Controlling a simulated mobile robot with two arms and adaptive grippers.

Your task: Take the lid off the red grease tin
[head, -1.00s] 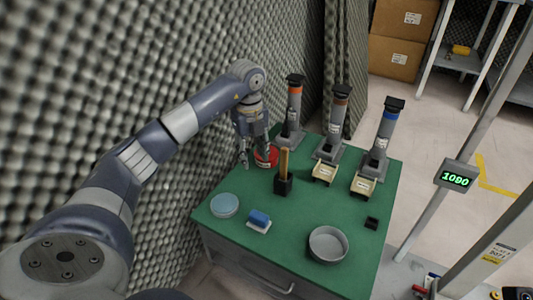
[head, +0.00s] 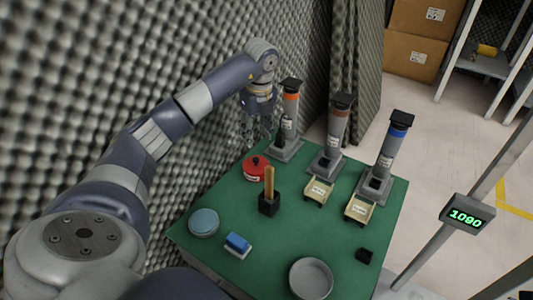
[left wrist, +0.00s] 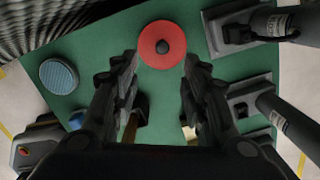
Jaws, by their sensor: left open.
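The red grease tin (head: 256,169) stands on the green table top, near the back left edge by the foam wall. Its red lid (left wrist: 150,50) with a dark knob in the middle is on it; in the left wrist view the lid (left wrist: 162,44) lies beyond my open fingers. My left gripper (head: 258,138) is open and empty, above and a little behind the tin, apart from it. In the left wrist view its two fingers (left wrist: 155,75) are spread wide. My right gripper is not in view.
The orange-banded dispenser (head: 289,115) stands close to my left gripper, with two more dispensers to its right. A black holder with a wooden handle (head: 269,203) is in front of the tin. A blue round pad (head: 204,222), blue brush (head: 238,243) and grey bowl (head: 311,279) lie nearer.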

